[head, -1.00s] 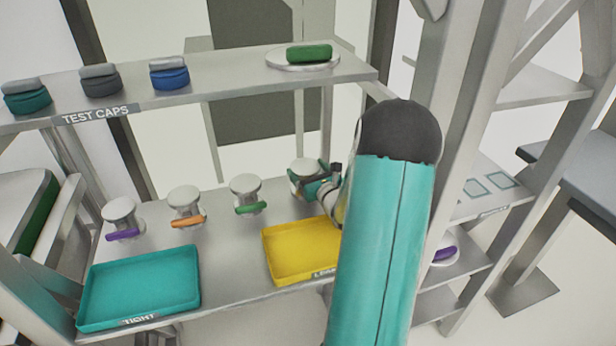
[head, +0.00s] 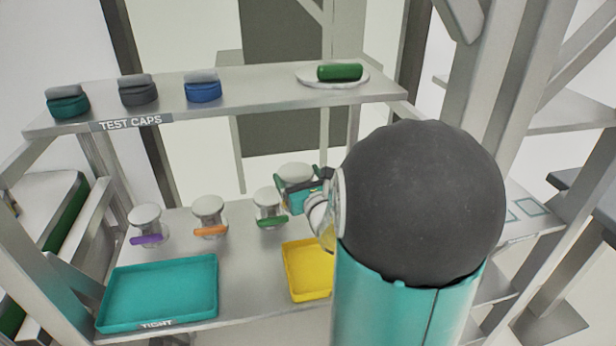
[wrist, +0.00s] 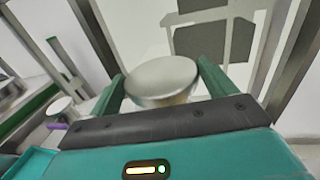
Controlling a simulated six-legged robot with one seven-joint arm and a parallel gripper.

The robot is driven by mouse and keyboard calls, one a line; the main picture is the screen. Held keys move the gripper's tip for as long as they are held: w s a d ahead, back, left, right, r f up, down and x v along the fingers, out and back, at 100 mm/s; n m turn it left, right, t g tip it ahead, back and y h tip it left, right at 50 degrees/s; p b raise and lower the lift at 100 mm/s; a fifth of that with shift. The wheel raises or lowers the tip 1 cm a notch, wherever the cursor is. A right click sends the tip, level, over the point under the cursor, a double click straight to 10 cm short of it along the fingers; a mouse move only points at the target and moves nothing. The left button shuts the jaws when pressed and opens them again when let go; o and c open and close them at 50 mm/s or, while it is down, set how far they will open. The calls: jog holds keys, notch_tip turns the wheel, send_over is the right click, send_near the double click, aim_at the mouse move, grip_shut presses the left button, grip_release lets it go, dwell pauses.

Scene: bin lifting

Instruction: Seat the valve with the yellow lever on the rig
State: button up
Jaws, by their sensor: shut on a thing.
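My gripper (head: 300,186) is shut on a valve with a pale round top (head: 296,170), just right of the row of valves. In the wrist view the valve's round top (wrist: 162,84) sits between my two green fingers. Its lever is hidden, so I cannot tell the colour. Three other valves stand on the lower shelf, with a purple lever (head: 146,240), an orange lever (head: 211,231) and a green lever (head: 272,221). I cannot pick out the rig for certain.
A teal tray (head: 160,290) and a yellow tray (head: 306,271) lie at the shelf's front; my arm covers part of the yellow one. Several test caps (head: 202,87) and a green cylinder (head: 340,72) on a white plate stand on the upper shelf. Outlined squares (head: 530,208) mark a shelf at right.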

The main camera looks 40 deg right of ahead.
jog(key=shift+a+r, duration=0.15)
jog(key=shift+r, duration=0.1)
jog(key=shift+r, duration=2.9)
jog(key=shift+s, duration=0.1)
